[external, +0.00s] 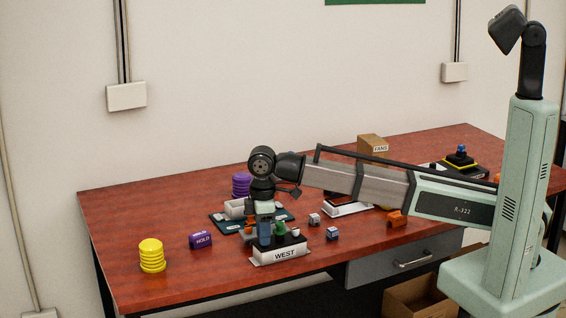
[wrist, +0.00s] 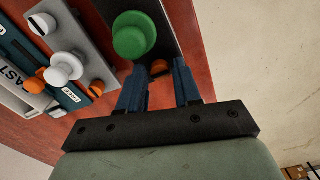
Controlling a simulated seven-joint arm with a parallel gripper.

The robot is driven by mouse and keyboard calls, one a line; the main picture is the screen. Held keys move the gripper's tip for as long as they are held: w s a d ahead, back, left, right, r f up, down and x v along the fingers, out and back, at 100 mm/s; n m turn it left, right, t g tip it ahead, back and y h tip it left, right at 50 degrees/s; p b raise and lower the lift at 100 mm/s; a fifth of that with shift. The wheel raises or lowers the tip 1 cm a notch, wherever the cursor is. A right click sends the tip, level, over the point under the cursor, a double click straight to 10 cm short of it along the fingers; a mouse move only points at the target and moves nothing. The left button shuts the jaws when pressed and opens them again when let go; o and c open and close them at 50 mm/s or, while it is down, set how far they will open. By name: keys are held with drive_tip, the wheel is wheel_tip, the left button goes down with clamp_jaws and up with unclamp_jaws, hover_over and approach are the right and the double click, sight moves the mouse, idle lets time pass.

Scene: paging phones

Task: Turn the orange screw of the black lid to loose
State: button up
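The black lid (wrist: 174,30) with a green knob (wrist: 134,36) lies at the top of the wrist view. In the external view it tops the white box marked WEST (external: 285,256). One orange screw (wrist: 160,67) shows at the lid's near end, between the tips of my gripper (wrist: 158,76). The two blue fingers stand apart with a visible gap; I see no clear contact with the screw. In the external view my gripper (external: 264,232) points down over the lid, hiding part of it.
Left of the lid are a grey plate with a white knob (wrist: 65,67) and several orange screws. A purple HOLD block (external: 201,240), yellow stack (external: 152,255) and purple stack (external: 241,185) stand left. Small grey cubes (external: 332,233) lie right.

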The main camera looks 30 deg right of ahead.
wheel_tip(320, 180, up, 14)
drive_tip(key=shift+f, duration=0.15)
idle(0.4)
idle(0.5)
